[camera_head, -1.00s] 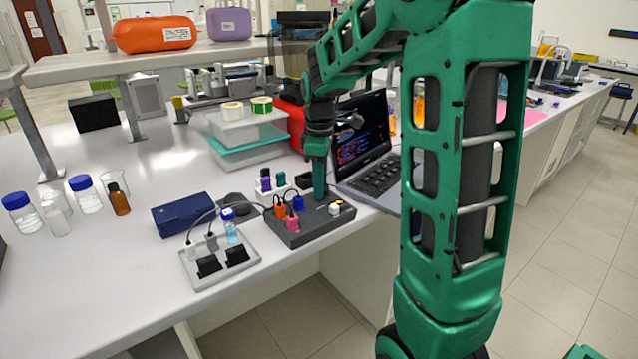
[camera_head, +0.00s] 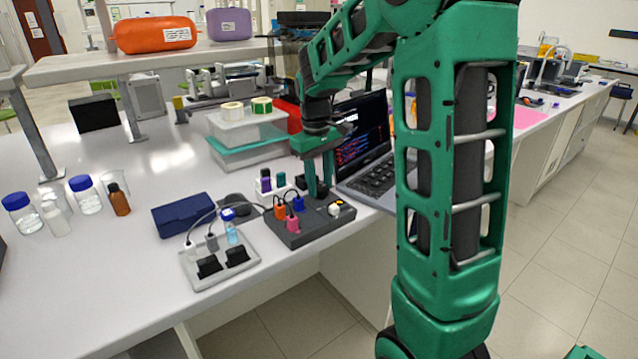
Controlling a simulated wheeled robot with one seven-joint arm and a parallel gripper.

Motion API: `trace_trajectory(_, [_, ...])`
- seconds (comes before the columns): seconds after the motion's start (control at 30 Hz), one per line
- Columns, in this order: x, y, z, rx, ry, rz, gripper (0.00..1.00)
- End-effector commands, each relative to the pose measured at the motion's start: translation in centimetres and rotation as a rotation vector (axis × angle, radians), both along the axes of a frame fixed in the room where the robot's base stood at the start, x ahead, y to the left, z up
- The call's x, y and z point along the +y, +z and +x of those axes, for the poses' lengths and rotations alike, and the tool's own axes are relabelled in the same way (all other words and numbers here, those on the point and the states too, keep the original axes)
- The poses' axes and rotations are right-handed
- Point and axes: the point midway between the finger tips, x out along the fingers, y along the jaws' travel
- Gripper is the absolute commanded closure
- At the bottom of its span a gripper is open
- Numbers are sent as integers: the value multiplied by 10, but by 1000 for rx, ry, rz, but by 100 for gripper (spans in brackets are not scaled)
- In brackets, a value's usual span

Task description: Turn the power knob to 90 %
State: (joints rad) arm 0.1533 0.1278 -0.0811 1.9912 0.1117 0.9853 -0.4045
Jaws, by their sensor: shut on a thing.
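The dark grey control box (camera_head: 312,231) lies near the front edge of the bench, with orange, blue and pink plugs and a small white-and-yellow part on its top. My gripper (camera_head: 319,192) points down at the back right of this box. Its two green fingers are shut on a small dark thing, which I take to be the power knob. The fingers largely hide the knob, and its pointer and scale cannot be read in this view.
A grey tray (camera_head: 222,274) with black switches and cabled plugs sits left of the box. An open laptop (camera_head: 372,180) stands close on the right. A blue case (camera_head: 187,214) and bottles (camera_head: 87,196) lie further left. Clear plastic boxes (camera_head: 243,140) stand behind.

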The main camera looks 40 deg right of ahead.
Motion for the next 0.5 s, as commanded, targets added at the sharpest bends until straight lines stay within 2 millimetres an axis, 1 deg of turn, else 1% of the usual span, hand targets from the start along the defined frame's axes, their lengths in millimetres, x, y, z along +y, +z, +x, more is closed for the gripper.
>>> trace_trajectory(0.03, [-2,3,4,-13,-43,-4,90])
trace_trajectory(0.5, [-3,3,4,-13,-453,-1,90])
